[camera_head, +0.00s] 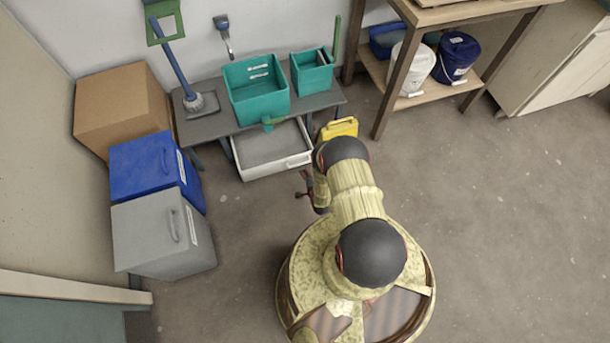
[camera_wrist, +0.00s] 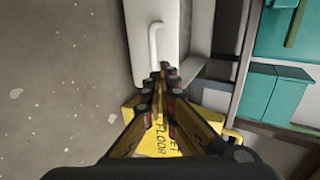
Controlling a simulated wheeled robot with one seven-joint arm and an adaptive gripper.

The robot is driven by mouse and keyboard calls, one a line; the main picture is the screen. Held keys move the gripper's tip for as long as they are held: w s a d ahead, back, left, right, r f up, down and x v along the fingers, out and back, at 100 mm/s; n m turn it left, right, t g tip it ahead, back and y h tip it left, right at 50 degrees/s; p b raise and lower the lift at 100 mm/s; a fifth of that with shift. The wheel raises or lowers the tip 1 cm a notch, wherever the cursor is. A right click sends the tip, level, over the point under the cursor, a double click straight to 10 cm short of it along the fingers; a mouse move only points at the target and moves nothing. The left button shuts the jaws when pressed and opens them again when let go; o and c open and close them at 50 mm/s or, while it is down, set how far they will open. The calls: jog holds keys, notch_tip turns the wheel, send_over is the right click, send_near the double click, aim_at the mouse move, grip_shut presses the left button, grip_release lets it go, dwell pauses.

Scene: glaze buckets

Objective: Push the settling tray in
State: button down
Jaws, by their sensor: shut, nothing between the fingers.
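The settling tray (camera_head: 239,167) is a white, shallow tray with a grey inside. It sticks out from under the grey bench, with a bar handle (camera_head: 299,162) on its front near the right end. In the wrist view the tray's white front (camera_wrist: 139,45) and its handle (camera_wrist: 153,42) lie just beyond my fingertips. My gripper (camera_head: 303,184) is in front of the tray's right end, and its fingers also show in the wrist view (camera_wrist: 166,70). The fingers are shut and empty, close to one end of the handle; I cannot tell whether they touch.
Teal tubs (camera_head: 257,92) stand on the bench (camera_head: 207,127) above the tray. Blue (camera_head: 145,165) and grey (camera_head: 150,235) bins are at the left. Floor at right is clear.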

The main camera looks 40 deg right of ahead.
jog(key=b, duration=0.4)
send_near(297, 157)
jog(key=x, duration=0.3)
jog(key=f+x, duration=0.1)
jog(key=x, duration=0.1)
jog(key=shift+s+f, duration=0.1)
jog(key=shift+w, duration=0.3)
jog(key=shift+w+d, duration=0.15)
jog(key=shift+w, duration=0.1)
jog(key=shift+w, duration=0.1)
